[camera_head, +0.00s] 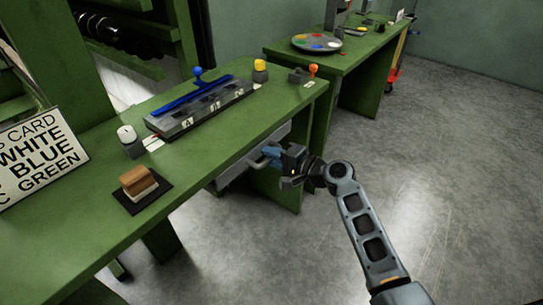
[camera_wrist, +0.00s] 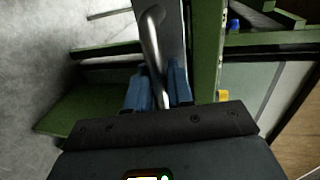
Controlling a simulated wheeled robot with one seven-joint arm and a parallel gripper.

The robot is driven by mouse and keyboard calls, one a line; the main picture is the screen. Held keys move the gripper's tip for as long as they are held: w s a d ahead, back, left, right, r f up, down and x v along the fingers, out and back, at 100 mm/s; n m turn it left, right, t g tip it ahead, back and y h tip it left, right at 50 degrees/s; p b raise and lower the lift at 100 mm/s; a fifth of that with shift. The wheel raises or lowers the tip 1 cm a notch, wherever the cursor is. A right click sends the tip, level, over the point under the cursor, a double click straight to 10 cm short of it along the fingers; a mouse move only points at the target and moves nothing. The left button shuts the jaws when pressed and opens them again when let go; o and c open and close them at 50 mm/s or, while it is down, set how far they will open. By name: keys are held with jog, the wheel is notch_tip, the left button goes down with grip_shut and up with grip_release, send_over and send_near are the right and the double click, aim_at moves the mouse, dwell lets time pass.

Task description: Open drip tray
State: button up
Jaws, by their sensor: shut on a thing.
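The drip tray (camera_head: 234,179) is a grey metal drawer under the front edge of the green bench (camera_head: 215,150). In the head view, my gripper (camera_head: 270,156) is at its front, and its blue fingers partly hide the tray. In the wrist view, the tray's front (camera_wrist: 175,28) is a grey panel with a curved metal bar handle (camera_wrist: 152,42). My gripper (camera_wrist: 157,82) is shut on this handle, with one blue finger on each side of the bar. The inside of the tray is hidden. I cannot tell how far it stands out from the bench.
A card (camera_head: 38,158) stands at left. The grey floor (camera_head: 450,150) at right is clear.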

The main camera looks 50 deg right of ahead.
grip_shut()
jog(key=shift+s, duration=0.25)
jog(key=f+v, duration=0.2)
jog(key=v, duration=0.7)
jog(key=f+b+v, duration=0.1)
jog(key=v, duration=0.8)
jog(key=shift+s+f, duration=0.35)
jog(key=shift+s, duration=0.3)
jog(key=o, duration=0.6)
grip_release()
jog(key=shift+c, duration=0.2)
